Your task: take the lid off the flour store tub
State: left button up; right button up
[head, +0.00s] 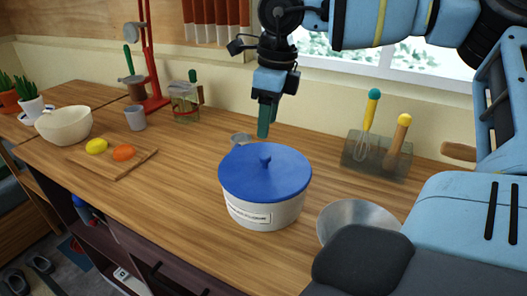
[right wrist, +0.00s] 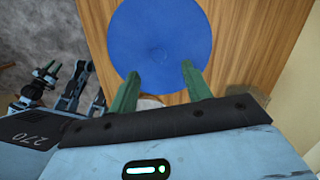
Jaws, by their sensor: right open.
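The flour store tub (head: 265,213) is a white round tub with a label on its front, standing on the wooden counter. Its blue lid (head: 240,178) with a small central knob (head: 265,161) sits on top of it. My right gripper (head: 265,132) points down above and just behind the lid in the head view, apart from the knob. In the right wrist view its two green fingers (right wrist: 160,82) are spread with nothing between them, and the blue lid (right wrist: 160,35) lies beyond the fingertips.
A metal bowl (head: 352,213) stands close right of the tub. A holder (head: 362,158) with a whisk and another utensil stands behind right. A cutting board (head: 93,165) with yellow and orange items lies left. The counter (head: 180,190) between board and tub is clear.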

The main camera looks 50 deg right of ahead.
aim_at(265, 156)
jog(key=shift+s+a+f, duration=0.1)
jog(key=shift+s+f, duration=0.05)
jog(key=shift+f, duration=0.05)
jog(key=shift+w+f, duration=0.2)
jog(key=shift+f, duration=0.95)
jog(key=shift+a+f+p, duration=0.15)
jog(key=shift+f+p, duration=0.35)
jog(key=shift+f, duration=2.05)
jog(key=c, duration=1.1)
jog(key=shift+o, duration=0.2)
notch_tip(265, 156, up, 10)
jog(key=shift+b, duration=0.4)
